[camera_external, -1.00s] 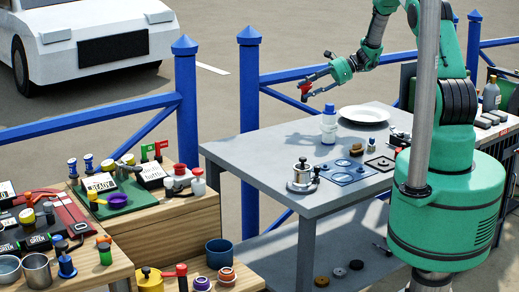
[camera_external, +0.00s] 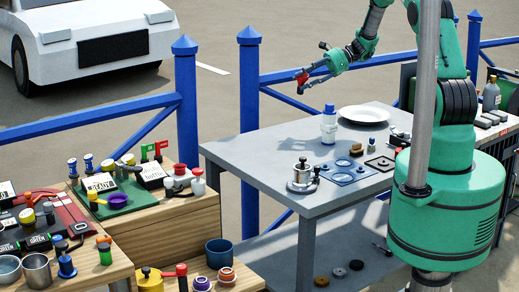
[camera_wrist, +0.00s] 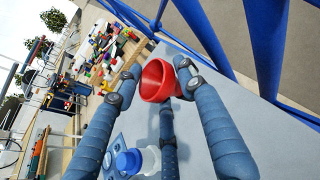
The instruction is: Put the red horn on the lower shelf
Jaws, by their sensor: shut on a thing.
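The red horn (camera_wrist: 156,82) is held between the fingers of my gripper in the wrist view, with its round open mouth facing the camera. In the external view my gripper (camera_external: 303,80) is in the air above the back left part of the grey table (camera_external: 250,172), shut on the small red horn (camera_external: 301,75). The lower shelf (camera_external: 345,240) is the grey board under that table. Several small round pieces (camera_external: 338,272) lie on its front part. Table and legs hide part of the shelf.
Blue fence posts (camera_external: 249,95) rise behind. Crowded wooden crates (camera_external: 170,215) stand at left.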

